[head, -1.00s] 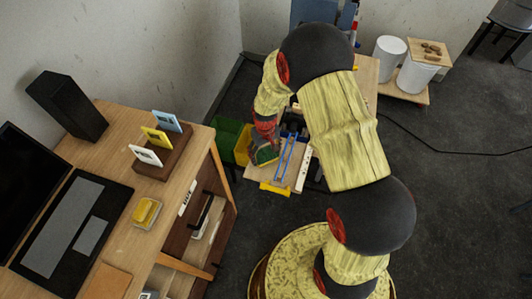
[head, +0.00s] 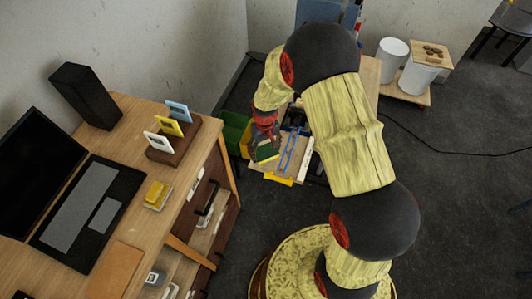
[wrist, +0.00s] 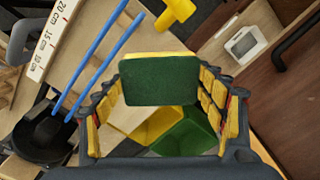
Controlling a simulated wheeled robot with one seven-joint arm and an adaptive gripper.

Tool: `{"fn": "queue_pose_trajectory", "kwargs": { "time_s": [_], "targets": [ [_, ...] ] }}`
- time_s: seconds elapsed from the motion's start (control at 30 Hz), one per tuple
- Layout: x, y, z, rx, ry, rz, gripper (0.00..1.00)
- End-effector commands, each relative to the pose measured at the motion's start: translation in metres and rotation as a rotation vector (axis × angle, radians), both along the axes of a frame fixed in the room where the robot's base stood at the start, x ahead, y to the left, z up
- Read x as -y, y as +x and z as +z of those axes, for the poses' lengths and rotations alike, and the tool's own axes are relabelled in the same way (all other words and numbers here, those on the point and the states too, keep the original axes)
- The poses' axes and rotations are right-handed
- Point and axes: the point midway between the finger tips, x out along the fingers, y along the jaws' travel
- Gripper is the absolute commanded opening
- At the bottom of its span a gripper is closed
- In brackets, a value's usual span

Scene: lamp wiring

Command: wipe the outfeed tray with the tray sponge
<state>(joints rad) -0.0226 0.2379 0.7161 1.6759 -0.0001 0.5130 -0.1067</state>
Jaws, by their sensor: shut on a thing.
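My gripper (wrist: 160,95) is shut on a sponge (wrist: 160,82) with a dark green face and a thin yellow edge. The sponge lies between the yellow-padded fingers, green face toward the wrist camera. In the head view my gripper (head: 265,136) holds the sponge (head: 266,152) at the left part of a light wooden surface with blue rails (head: 292,150). This surface may be the outfeed tray; I cannot tell for sure. Whether the sponge touches it is also unclear.
A green bin (head: 234,132) and a yellow bin stand left of the rails. A ruler strip (wrist: 52,38) and a black round dish (wrist: 42,135) lie beside the blue rails. The desk (head: 190,175) at left carries a laptop, a speaker, cards and a yellow block. Open floor lies at right.

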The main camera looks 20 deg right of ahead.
Motion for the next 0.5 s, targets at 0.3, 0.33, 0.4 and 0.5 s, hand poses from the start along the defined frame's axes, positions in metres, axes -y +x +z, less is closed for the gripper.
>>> {"fn": "queue_pose_trajectory", "kwargs": {
  "time_s": [0.3,0.33,0.4,0.5],
  "targets": [
    [-0.001,0.006,0.031,0.002,0.000,-0.001,0.39],
    [-0.001,0.007,0.032,0.002,0.000,-0.001,0.39],
    [-0.001,0.007,0.035,0.001,0.000,-0.001,0.39],
    [-0.001,0.007,0.035,0.001,0.000,-0.001,0.39]
  ]
}}
